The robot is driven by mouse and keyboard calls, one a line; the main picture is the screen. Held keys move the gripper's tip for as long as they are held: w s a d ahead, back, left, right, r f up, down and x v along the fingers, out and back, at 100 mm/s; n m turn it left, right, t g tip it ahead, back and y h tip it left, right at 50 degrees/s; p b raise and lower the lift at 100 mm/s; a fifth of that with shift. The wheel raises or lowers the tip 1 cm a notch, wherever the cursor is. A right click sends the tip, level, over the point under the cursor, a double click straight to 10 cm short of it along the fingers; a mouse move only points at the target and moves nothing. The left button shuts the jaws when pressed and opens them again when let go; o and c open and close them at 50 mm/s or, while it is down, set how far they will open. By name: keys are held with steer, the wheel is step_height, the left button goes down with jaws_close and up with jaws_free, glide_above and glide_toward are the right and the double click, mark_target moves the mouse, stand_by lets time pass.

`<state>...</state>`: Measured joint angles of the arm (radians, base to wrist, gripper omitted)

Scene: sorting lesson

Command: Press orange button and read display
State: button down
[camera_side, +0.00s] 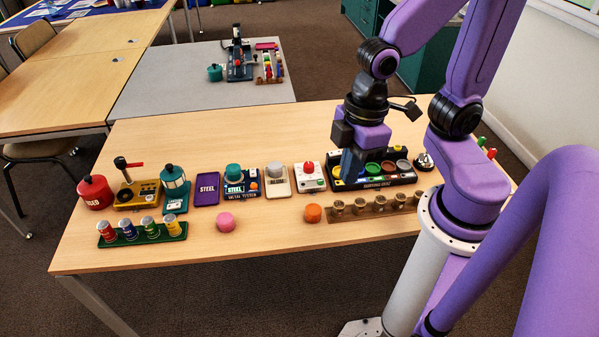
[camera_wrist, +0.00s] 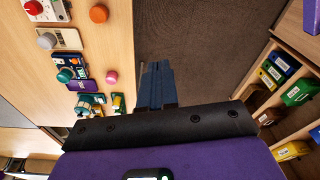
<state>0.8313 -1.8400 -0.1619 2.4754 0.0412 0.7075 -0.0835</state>
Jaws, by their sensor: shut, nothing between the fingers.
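The metal tester (camera_side: 241,190) is a dark blue box labelled as such, in the middle of the row on the wooden table. A teal round piece (camera_side: 233,170) sits on it. A small orange button (camera_side: 253,186) shows at its right; the display is too small to read. The tester (camera_wrist: 70,62) also shows at the left of the wrist view. My gripper (camera_side: 347,180) points down over the left part of the dark sorting tray, well right of the tester. In the wrist view its blue fingers (camera_wrist: 155,72) are together with nothing between them.
A purple STEEL card (camera_side: 206,188) lies left of the tester, and a pale block (camera_side: 278,184) stands right of it. A white box with a red knob (camera_side: 310,178) stands between that block and the sorting tray (camera_side: 400,182). Pink (camera_side: 225,222) and orange (camera_side: 312,213) pucks lie in front.

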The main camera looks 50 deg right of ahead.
steer(key=shift+h, duration=0.5)
steer(key=s+d, duration=0.1)
steer(key=s+d+r, duration=0.2)
steer(key=s, duration=0.1)
steer(key=shift+d, duration=0.3)
